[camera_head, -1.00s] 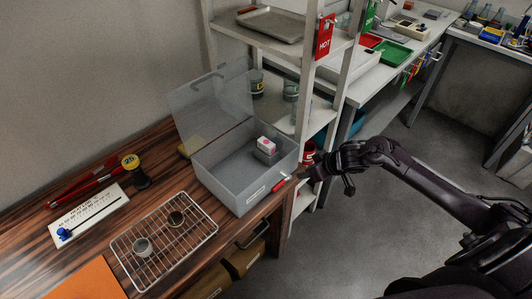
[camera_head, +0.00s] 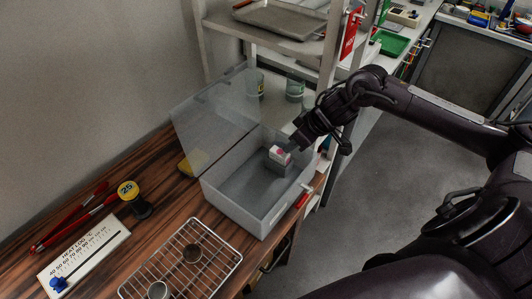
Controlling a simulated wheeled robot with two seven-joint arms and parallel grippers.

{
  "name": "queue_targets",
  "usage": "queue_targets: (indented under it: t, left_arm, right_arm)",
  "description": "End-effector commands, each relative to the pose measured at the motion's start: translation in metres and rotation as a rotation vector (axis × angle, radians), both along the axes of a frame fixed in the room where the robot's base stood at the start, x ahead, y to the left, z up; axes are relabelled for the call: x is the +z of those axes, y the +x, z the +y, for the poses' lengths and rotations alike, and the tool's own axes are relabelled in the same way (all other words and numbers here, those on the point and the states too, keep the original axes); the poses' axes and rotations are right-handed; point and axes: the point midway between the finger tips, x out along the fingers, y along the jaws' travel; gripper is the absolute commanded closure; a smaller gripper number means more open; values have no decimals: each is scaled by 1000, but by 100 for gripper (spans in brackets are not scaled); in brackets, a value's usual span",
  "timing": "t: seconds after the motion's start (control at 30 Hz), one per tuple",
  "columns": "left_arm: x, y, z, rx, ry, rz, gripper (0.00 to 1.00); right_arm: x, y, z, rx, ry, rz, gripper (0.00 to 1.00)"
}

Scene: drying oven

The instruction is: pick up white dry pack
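The white dry pack (camera_head: 281,155), a small white block with a pink mark, sits inside the open grey plastic box (camera_head: 238,207), near its far right inner corner. A grey part shows under or beside it. The box's clear lid (camera_head: 212,118) stands raised at the back. My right gripper (camera_head: 297,143) hangs over the box's right rim, just above and right of the pack. Its fingers are dark and small here, so I cannot tell how far apart they are or whether they touch the pack. My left gripper is not in view.
A wire rack (camera_head: 180,262) with small cups stands in front of the box. A heat log board (camera_head: 84,257), red tongs (camera_head: 75,222) and a yellow-topped stamp (camera_head: 132,198) lie to the left. The metal shelf (camera_head: 268,48) rises close behind the box and arm.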

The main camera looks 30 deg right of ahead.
Motion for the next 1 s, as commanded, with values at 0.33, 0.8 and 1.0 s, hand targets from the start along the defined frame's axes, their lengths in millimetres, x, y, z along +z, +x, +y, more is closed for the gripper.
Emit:
queue_targets:
  t: [0.33, 0.8, 1.0]
  left_arm:
    - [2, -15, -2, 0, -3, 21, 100]
    - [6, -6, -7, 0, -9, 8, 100]
    - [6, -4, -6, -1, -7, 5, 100]
  right_arm:
    - [-28, 17, 10, 0, 5, 1, 62]
    - [-65, 37, 19, 0, 0, 1, 62]
    - [-65, 37, 19, 0, 0, 1, 75]
